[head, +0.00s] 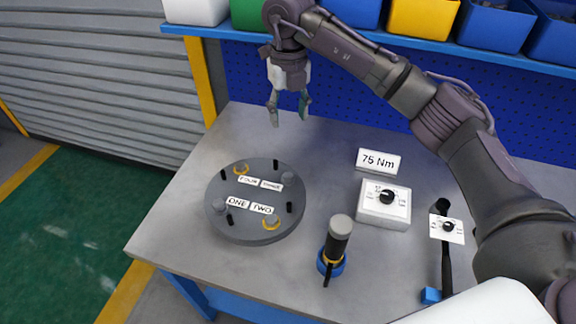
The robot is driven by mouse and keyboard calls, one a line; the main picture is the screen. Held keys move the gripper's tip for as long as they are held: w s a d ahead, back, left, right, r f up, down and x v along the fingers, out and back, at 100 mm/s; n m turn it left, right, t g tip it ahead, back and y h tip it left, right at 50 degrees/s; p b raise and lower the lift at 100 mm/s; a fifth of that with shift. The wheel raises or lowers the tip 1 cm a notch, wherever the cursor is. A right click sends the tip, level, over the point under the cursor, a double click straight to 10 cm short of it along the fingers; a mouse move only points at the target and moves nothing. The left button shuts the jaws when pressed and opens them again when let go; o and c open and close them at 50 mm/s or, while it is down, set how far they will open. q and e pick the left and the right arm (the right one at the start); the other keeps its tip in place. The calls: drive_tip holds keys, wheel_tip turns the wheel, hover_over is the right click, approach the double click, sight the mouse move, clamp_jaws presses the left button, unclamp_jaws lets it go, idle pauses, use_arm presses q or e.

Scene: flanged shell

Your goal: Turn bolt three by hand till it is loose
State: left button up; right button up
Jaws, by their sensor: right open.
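The flanged shell's round grey flange (254,234) lies flat on the workbench, with labels ONE, TWO, THREE and FOUR on top. The THREE label (271,184) is at the back right, and a grey bolt head (288,178) stands beside it, with no yellow ring visible around it. Yellow rings show near FOUR (241,169) and TWO (271,223). My right gripper (289,115) is open and empty, fingers pointing down, behind the flange and apart from it. My left gripper is out of view.
A black-and-grey tool stands in a blue holder (331,264) right of the flange. A dial box (383,210), a 75 Nm sign (378,161) and a long black wrench (446,265) are farther right. Bins (423,16) line the shelf behind.

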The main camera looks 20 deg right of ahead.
drive_tip(key=b, duration=0.4)
hover_over(289, 177)
wheel_tip(289, 177, down, 5)
wheel_tip(289, 177, down, 14)
drive_tip(key=shift+a+p, duration=0.1)
drive_tip(key=shift+p, duration=0.35)
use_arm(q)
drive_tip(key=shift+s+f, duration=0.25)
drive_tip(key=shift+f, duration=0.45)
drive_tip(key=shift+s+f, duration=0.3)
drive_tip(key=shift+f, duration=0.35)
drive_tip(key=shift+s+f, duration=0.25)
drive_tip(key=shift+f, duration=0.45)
use_arm(e)
drive_tip(key=shift+f, duration=0.65)
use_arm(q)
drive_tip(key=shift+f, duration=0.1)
use_arm(e)
clamp_jaws()
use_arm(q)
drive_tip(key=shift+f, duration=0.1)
